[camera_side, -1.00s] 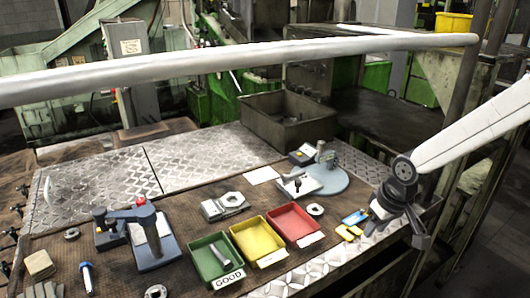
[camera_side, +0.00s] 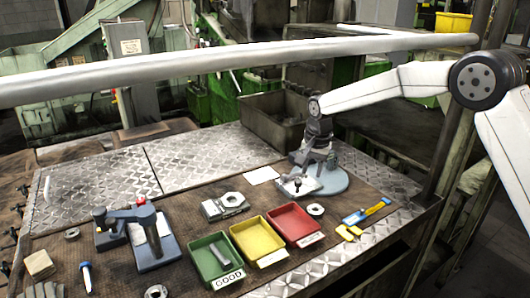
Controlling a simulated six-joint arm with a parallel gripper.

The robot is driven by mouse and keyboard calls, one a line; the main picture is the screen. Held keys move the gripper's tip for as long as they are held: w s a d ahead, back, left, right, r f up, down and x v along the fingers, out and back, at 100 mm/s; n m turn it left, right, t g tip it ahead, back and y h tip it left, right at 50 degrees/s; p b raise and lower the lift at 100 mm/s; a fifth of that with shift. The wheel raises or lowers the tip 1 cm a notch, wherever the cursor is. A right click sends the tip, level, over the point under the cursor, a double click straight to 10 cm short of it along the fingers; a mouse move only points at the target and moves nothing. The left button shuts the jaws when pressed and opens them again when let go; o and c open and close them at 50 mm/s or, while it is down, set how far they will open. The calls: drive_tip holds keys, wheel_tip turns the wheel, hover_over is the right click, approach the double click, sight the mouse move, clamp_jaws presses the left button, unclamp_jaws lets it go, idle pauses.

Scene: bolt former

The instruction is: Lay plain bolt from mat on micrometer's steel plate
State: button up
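My gripper (camera_side: 305,160) is at the back right of the bench, over the measuring device with a round grey-blue base (camera_side: 333,180). Its fingers are small and dark here, so I cannot tell whether they are open or hold anything. A pale metal plate (camera_side: 284,189), which looks like the micrometer's steel plate, lies just in front of and below my gripper. A small dark-topped piece (camera_side: 297,182) stands on it; I cannot tell if it is a bolt. The brown mat (camera_side: 185,205) covers much of the bench. I cannot pick out the plain bolt on it.
Green (camera_side: 205,262), yellow (camera_side: 243,240) and red (camera_side: 281,222) trays stand in front; the green one holds a metal piece. A blue-grey gauge (camera_side: 150,250) stands left. Blue and yellow tools (camera_side: 370,211) lie right. A deep metal bin (camera_side: 262,125) stands behind. A rail crosses above.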

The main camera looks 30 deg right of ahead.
sight(299, 178)
drive_tip(key=w+m, duration=0.1)
drive_tip(key=w, duration=0.1)
drive_tip(key=w+m, duration=0.3)
drive_tip(key=w, duration=0.2)
drive_tip(key=shift+w+f+m+g, duration=0.1)
drive_tip(key=shift+f+m+g, duration=0.2)
drive_tip(key=shift+m+g, duration=0.1)
drive_tip(key=shift+w+f+m, duration=0.2)
drive_tip(key=shift+w+m, duration=0.4)
drive_tip(key=shift+m, duration=0.15)
drive_tip(key=shift+w+f+m, duration=0.15)
drive_tip(key=shift+w+m, duration=0.4)
drive_tip(key=shift+m, duration=0.2)
drive_tip(key=shift+f, duration=0.2)
drive_tip(key=shift+f, duration=2.25)
clamp_jaws()
